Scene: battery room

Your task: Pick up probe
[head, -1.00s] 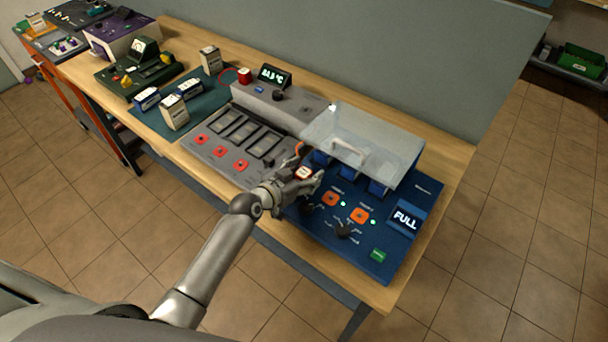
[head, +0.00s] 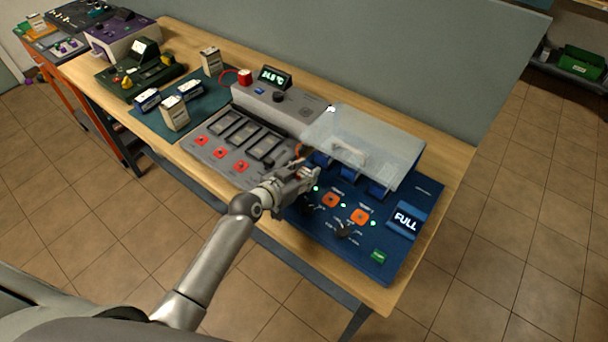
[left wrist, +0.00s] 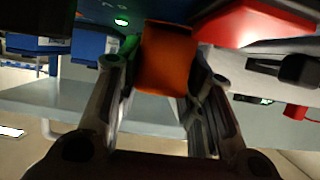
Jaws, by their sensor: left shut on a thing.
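My left gripper (head: 308,178) is at the left edge of the blue panel (head: 330,248), low over its surface. In the left wrist view, its fingers (left wrist: 165,85) are closed around an orange block (left wrist: 166,58), which hides their tips from view. The head view shows no clear sight of this block; the fingers cover it. A small red cylinder (head: 244,76) with a thin red cable stands beside the grey meter (head: 270,104). I cannot tell for sure whether it is the probe. My right gripper is out of view.
A clear cover (head: 365,138) stands raised over blue blocks just behind my gripper. Orange buttons (head: 331,200) and dark knobs lie to its right. A grey slotted panel (head: 240,145) is at its left.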

